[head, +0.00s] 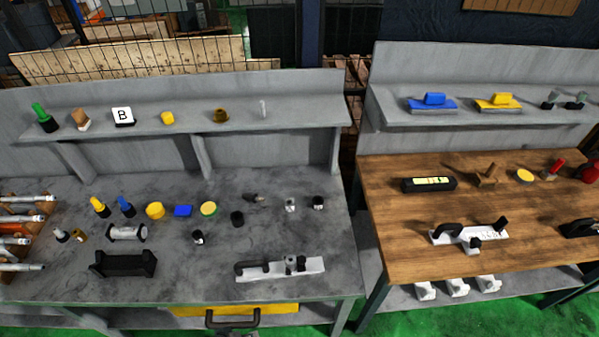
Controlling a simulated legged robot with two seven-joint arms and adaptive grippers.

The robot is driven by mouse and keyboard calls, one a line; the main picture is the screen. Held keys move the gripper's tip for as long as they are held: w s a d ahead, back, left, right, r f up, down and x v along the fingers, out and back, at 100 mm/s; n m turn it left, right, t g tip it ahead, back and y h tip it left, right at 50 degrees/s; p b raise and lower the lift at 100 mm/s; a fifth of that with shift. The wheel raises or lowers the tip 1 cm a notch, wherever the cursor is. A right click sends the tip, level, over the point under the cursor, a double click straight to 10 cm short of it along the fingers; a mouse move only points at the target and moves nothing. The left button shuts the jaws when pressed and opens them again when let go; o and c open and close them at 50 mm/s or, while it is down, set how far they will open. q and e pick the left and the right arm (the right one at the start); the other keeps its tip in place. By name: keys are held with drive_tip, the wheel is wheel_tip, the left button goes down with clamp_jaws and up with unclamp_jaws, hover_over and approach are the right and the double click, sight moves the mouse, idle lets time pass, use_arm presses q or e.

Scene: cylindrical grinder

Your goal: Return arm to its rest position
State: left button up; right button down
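Neither of my arms nor my grippers shows clearly in the head view. A dark handle-like loop (232,318) stands at the bottom edge, in front of a yellow panel under the grey bench; I cannot tell what it belongs to. The grey workbench (200,285) fills the left and middle. The wooden-topped bench (400,255) stands to the right, across a narrow gap.
The grey bench holds a black cradle (124,264), a white fixture with a black handle (280,268) and several small parts. A white gauge-like tool (468,235) and a black level (428,184) lie on the wooden top. Shelves behind hold more small items. Green floor shows below.

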use_arm(q)
drive_tip(key=s+a+r+m+y, duration=0.2)
drive_tip(key=s+a+m+y, duration=0.15)
drive_tip(key=a+m, duration=0.3)
wheel_tip(320, 180, down, 28)
drive_tip(key=s+g, duration=0.2)
drive_tip(key=s+a+f+g+y+b, duration=0.1)
drive_tip(key=s+a+f, duration=0.1)
drive_tip(key=s+f, duration=1.4)
drive_tip(key=shift+s+a+f, duration=0.2)
drive_tip(key=shift+s+a, duration=0.2)
drive_tip(key=shift+s, duration=0.15)
drive_tip(key=shift+o, duration=0.3)
